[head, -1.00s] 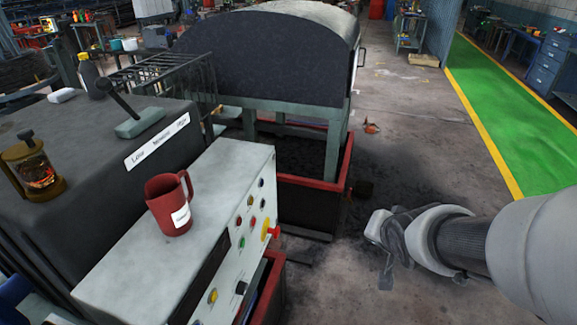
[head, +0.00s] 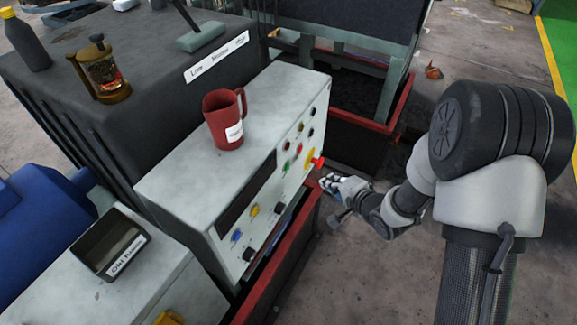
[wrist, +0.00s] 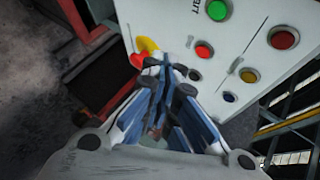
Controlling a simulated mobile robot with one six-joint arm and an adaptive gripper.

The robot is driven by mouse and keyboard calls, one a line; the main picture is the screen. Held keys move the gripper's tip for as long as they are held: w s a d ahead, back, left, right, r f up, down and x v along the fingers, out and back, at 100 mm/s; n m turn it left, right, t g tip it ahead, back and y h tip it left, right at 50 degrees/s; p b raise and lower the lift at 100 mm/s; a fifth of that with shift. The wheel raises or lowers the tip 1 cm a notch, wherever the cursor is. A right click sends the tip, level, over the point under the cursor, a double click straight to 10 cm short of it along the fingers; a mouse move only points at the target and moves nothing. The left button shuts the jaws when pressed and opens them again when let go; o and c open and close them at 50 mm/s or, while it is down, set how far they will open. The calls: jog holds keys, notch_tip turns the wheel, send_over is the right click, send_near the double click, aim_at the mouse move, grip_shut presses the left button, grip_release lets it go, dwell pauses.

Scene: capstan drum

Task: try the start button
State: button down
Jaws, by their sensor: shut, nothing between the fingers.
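A control panel (head: 272,183) with several coloured buttons faces the right side of the head view. A green button (wrist: 217,10) is at the top of the wrist view, with a red button (wrist: 204,50) below it; which button is the start button I cannot read. A red mushroom knob on a yellow plate (head: 317,162) sticks out at the panel's right part; in the wrist view it is partly hidden behind my fingers. My gripper (head: 327,183) is shut and empty, its tips just in front of the panel near this knob; contact cannot be told. The fingers (wrist: 168,76) show in the wrist view.
A red mug (head: 225,120) stands on the console top. A black tray (head: 109,245) and a glass-and-brass lantern-like pot (head: 104,75) are further left. A red-rimmed bin (head: 365,118) stands behind the panel. Open floor lies to the right.

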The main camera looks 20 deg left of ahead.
aim_at(287, 167)
jog(key=shift+a, duration=0.1)
jog(key=a+b, duration=0.1)
jog(key=a, duration=0.7)
jog(key=shift+w+a, duration=0.3)
jog(key=shift+w, duration=0.1)
jog(key=shift+a, duration=0.1)
dwell(1.0)
jog(key=shift+a, duration=0.3)
jog(key=shift+a, duration=0.45)
dwell(0.6)
jog(key=shift+d, duration=0.85)
